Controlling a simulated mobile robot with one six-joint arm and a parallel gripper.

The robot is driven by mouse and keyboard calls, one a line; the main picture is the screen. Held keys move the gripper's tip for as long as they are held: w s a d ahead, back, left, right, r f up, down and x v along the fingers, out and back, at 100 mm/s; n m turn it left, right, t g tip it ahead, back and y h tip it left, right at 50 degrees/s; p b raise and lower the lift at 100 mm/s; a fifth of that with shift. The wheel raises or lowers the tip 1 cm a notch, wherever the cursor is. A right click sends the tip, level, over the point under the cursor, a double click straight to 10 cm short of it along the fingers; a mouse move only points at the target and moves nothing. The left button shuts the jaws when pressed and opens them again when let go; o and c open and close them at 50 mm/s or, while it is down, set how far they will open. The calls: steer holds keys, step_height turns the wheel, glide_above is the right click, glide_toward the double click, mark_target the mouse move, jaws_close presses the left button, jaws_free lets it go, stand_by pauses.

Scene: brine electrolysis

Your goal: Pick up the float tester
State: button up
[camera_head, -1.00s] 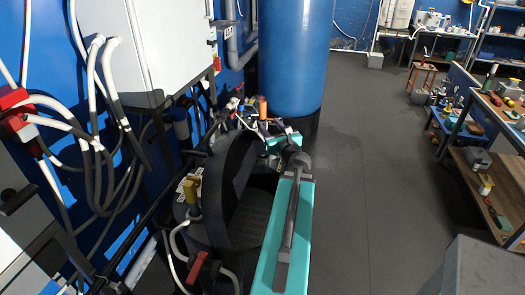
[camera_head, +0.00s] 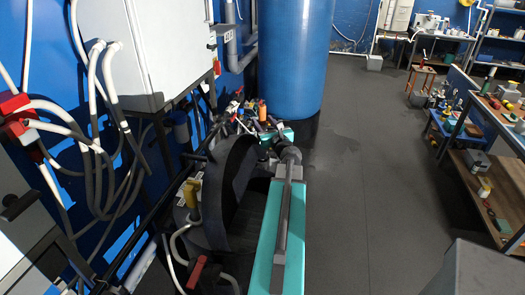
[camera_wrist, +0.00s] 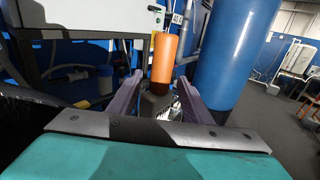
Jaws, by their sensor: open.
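An upright orange cylinder (camera_wrist: 163,58), which looks like the float tester, stands ahead of my gripper (camera_wrist: 158,97). In the wrist view it shows between the two purple fingers. My gripper is open, with no finger visibly touching the cylinder. In the head view the orange cylinder (camera_head: 262,110) stands just beyond the end of my teal arm, among a cluster of small items. My fingers (camera_head: 262,126) are small and partly lost in that clutter.
A tall blue tank (camera_head: 298,60) stands close behind and to the right of the cylinder. A white cabinet (camera_head: 160,50) with hanging cables is on the left. A dark round vessel (camera_head: 215,200) lies beside my arm.

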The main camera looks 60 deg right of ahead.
steer(key=shift+w, duration=0.1)
steer(key=shift+p+x, duration=0.85)
steer(key=shift+x, duration=0.4)
steer(key=shift+p+x, duration=0.55)
steer(key=shift+x, duration=0.7)
steer(key=shift+c, duration=0.3)
jaws_close()
